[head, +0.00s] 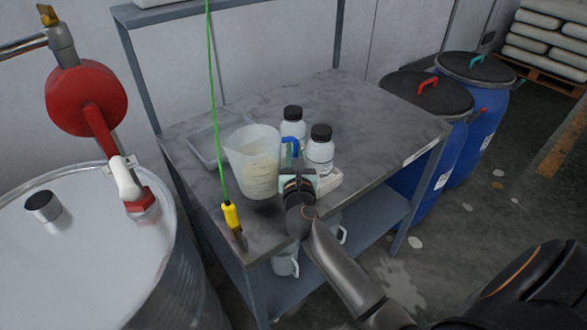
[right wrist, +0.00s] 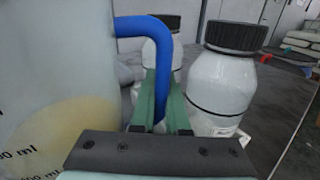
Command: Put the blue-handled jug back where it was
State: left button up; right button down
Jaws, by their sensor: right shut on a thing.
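The blue-handled jug (head: 252,165) is translucent, with measuring marks and pale yellowish contents. It is at the table's front part, leaning slightly in the head view. A dark shadow lies under it; I cannot tell for sure whether its base touches the table. My right gripper (head: 294,172) is shut on its blue handle (head: 289,141). In the right wrist view the green fingers (right wrist: 162,105) close around the blue handle (right wrist: 166,60), with the jug wall (right wrist: 55,85) at the left. My left gripper is not in view.
Two white black-capped bottles (head: 320,151) (head: 292,122) stand close behind the gripper. A grey tray (head: 203,150) lies left of the jug. A yellow tool (head: 231,216) hangs on a green cable at the front. The table's right part (head: 385,125) is clear.

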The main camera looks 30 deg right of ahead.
jog(key=shift+f+b, duration=0.8)
jog(key=shift+f, duration=1.15)
jog(key=c, duration=1.4)
grip_release()
jog(key=shift+f, duration=0.25)
jog(key=shift+o, duration=1)
jog(key=shift+r, duration=0.1)
